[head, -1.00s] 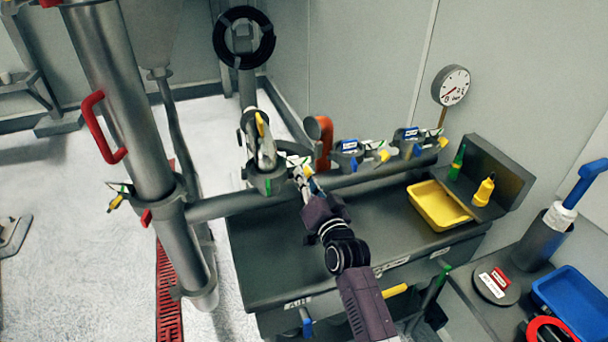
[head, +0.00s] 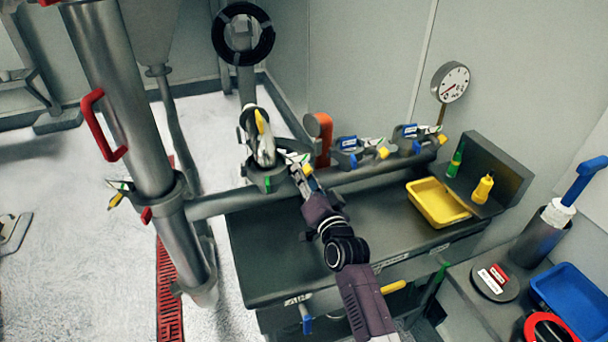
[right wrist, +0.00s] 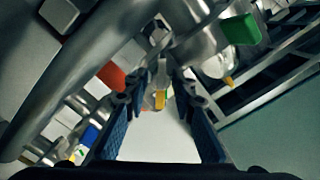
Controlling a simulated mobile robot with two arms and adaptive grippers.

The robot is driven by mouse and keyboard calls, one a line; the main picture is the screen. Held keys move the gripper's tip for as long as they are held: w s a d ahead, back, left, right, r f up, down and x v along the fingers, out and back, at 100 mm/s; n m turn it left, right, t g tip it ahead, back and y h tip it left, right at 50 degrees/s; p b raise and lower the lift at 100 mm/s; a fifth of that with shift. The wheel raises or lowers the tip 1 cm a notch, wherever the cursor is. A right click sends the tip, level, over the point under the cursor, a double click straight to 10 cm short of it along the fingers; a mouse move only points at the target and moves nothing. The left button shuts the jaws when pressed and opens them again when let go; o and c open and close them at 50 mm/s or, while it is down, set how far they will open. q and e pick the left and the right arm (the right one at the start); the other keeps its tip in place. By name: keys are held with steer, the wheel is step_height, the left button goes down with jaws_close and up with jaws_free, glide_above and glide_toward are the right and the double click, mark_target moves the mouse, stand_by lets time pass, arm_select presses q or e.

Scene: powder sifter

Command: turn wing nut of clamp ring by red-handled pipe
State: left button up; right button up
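The large steel pipe with a red handle (head: 103,126) stands at the left of the head view. A clamp ring (head: 172,200) sits around its lower part, and a yellow-tipped wing nut (head: 116,198) sticks out on its left side. My right gripper (head: 303,175) is well to the right of that, beside the clamped joint with a green tab (head: 267,183) in the middle. In the right wrist view my right gripper (right wrist: 158,98) is open, its two fingers apart, with a small yellow piece (right wrist: 160,99) visible between the tips. Contact cannot be told. My left gripper is not in view.
A horizontal pipe (head: 222,204) runs from the red-handled pipe towards the dark bench (head: 270,262). More clamps (head: 358,153) lie behind my right arm. A yellow tray (head: 438,204) and bottles stand at the bench's right. The floor left of the pipe is open.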

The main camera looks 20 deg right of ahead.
steer(key=s, duration=1.2)
steer(key=shift+d, duration=0.15)
stand_by(0.3)
